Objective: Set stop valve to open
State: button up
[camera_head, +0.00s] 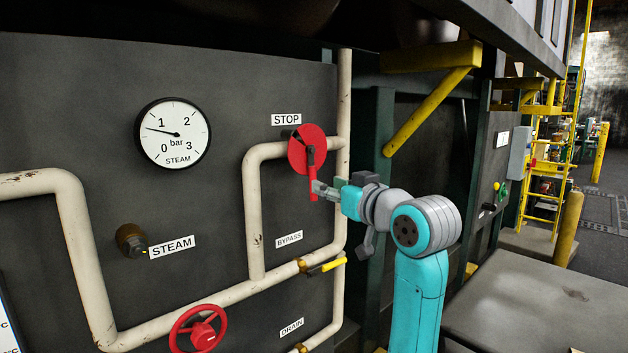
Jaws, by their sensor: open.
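The stop valve (302,147) is a red disc with a red lever, below the STOP label (286,120) on the dark panel. Its lever (313,188) points straight down from the disc's middle. My gripper (318,189) is open at the lower end of the lever, its fingertips at or very near it. Whether they touch the lever cannot be told. The pressure gauge (173,133) is white with a black rim, and its needle points near 1 bar.
Cream pipes (75,215) run across the panel. A yellow bypass lever (326,266) and a red handwheel (198,328) sit below. A yellow brace (430,100) and a green post (375,180) stand behind my arm. A grey flat surface (545,300) lies at right.

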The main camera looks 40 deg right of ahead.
aim_at(313, 179)
jog(key=w, duration=0.4)
jog(key=w+d, duration=0.1)
jog(key=w, duration=0.2)
jog(key=shift+w+d, duration=0.1)
grip_shut()
